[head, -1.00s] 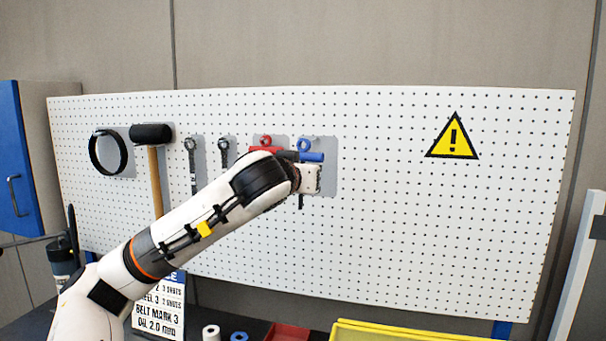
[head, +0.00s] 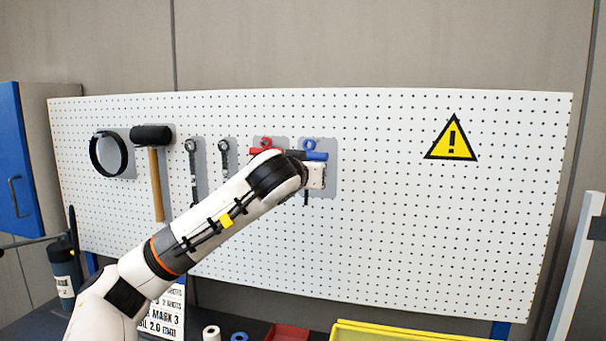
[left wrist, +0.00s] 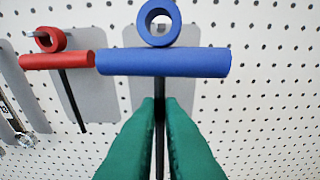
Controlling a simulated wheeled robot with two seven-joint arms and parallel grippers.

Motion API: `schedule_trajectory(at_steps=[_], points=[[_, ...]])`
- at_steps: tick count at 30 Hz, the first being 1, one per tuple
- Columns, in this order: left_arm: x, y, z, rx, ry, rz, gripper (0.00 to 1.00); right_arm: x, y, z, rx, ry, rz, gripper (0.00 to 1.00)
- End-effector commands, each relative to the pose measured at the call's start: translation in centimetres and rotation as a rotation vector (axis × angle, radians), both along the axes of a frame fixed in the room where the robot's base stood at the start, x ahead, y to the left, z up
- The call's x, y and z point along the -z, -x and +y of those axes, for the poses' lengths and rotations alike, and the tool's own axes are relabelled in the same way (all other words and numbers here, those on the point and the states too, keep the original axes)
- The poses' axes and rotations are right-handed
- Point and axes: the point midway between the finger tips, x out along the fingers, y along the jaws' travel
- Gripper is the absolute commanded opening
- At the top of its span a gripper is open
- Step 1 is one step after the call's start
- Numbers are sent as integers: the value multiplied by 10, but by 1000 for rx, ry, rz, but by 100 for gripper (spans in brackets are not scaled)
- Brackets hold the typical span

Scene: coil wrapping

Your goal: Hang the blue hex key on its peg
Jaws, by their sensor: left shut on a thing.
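The blue hex key (head: 316,156) has a blue T-handle, a ring on top and a black shaft. In the head view it is upright in front of a grey patch (head: 330,178) on the pegboard. In the left wrist view the blue hex key (left wrist: 165,62) stands upright, and the green fingers of my left gripper (left wrist: 160,104) are shut on its shaft below the handle. Something pale shows through its ring; I cannot tell whether the ring is around the peg. My left arm hides the gripper's fingers in the head view. My right gripper is not in view.
A red hex key (head: 264,150) hangs close to the left, also in the left wrist view (left wrist: 57,60). Two wrenches, a hammer (head: 152,136) and a black ring (head: 107,154) hang further left. The pegboard (head: 400,220) is bare to the right, except for a warning sign (head: 451,139).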

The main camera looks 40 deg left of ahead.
Motion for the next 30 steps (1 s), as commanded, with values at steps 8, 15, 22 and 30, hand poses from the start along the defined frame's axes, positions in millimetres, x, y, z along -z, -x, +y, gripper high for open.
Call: schedule_trajectory(at_steps=[8, 15, 22, 30], points=[[1, -12, 7, 1, 0, 1, 0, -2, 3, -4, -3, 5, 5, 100], [0, -23, 13, 0, 0, 0, 0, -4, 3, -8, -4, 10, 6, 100], [1, -33, 18, 1, -1, 0, 0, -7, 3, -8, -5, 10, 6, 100], [1, -42, 23, 0, 0, 1, 0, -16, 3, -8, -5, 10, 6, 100]])
